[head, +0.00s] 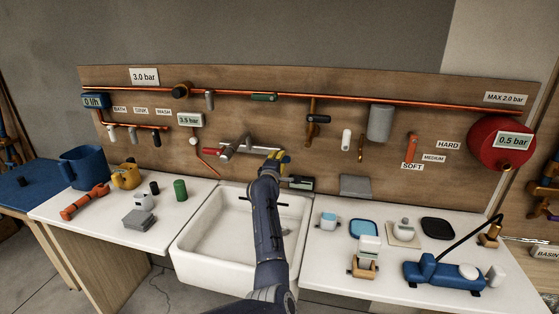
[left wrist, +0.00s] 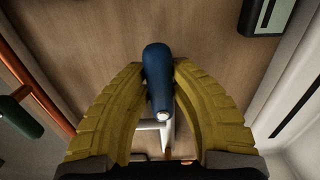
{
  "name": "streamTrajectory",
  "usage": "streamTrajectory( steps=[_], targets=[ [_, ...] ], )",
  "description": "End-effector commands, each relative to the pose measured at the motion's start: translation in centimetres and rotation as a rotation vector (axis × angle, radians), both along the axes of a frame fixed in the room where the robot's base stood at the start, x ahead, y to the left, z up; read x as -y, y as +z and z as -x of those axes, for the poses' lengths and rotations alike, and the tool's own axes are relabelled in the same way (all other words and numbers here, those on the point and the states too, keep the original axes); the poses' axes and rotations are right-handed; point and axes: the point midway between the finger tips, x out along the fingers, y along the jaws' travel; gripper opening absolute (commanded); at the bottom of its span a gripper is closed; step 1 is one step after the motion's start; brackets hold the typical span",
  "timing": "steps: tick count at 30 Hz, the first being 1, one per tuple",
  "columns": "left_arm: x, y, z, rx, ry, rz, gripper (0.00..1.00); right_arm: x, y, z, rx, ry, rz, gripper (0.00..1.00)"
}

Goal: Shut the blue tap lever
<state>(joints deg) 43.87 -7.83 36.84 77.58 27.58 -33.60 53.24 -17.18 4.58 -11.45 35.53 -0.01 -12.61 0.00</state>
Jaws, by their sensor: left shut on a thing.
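The blue tap lever (left wrist: 157,70) is a rounded blue handle with a pale round end, seen between my yellow left fingers (left wrist: 160,95) in the left wrist view. My left gripper (head: 277,158) is shut on it at the wall above the sink. In the head view, the gripper and arm largely hide the lever. The metal tap body (head: 245,145) runs left from the gripper along the board, with a red part (head: 226,153) at its left. My right gripper is in neither view.
A white sink (head: 204,240) lies below the tap. A small dark display box (head: 300,183) is on the wall just right of the gripper. Copper pipes (head: 340,101) cross the wooden board. Cluttered white counters (head: 320,285) flank the sink.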

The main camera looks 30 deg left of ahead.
Motion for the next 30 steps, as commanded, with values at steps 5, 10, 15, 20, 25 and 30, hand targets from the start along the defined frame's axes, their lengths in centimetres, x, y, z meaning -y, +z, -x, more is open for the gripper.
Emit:
streamTrajectory(
  steps=[5, 10, 15, 20, 25, 30],
  targets=[
    [0.0, 0.3, -0.1, 0.005, 0.000, 0.001, 0.39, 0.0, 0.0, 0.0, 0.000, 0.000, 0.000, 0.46],
    [0.0, 0.2, 0.0, 0.003, 0.000, 0.000, 0.47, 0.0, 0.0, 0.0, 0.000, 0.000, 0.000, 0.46],
    [0.0, 0.1, 0.0, 0.002, 0.000, 0.000, 0.47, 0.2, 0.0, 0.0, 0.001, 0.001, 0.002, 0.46],
    [0.2, 0.1, 0.8, 0.002, 0.000, 0.000, 0.47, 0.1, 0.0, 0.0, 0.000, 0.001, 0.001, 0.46],
    [0.7, 0.0, 2.8, 0.003, 0.001, 0.000, 0.47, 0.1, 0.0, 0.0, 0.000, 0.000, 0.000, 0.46],
    [1.4, 0.0, 5.5, 0.003, 0.001, 0.000, 0.47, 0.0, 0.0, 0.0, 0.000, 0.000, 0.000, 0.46]
  ],
)
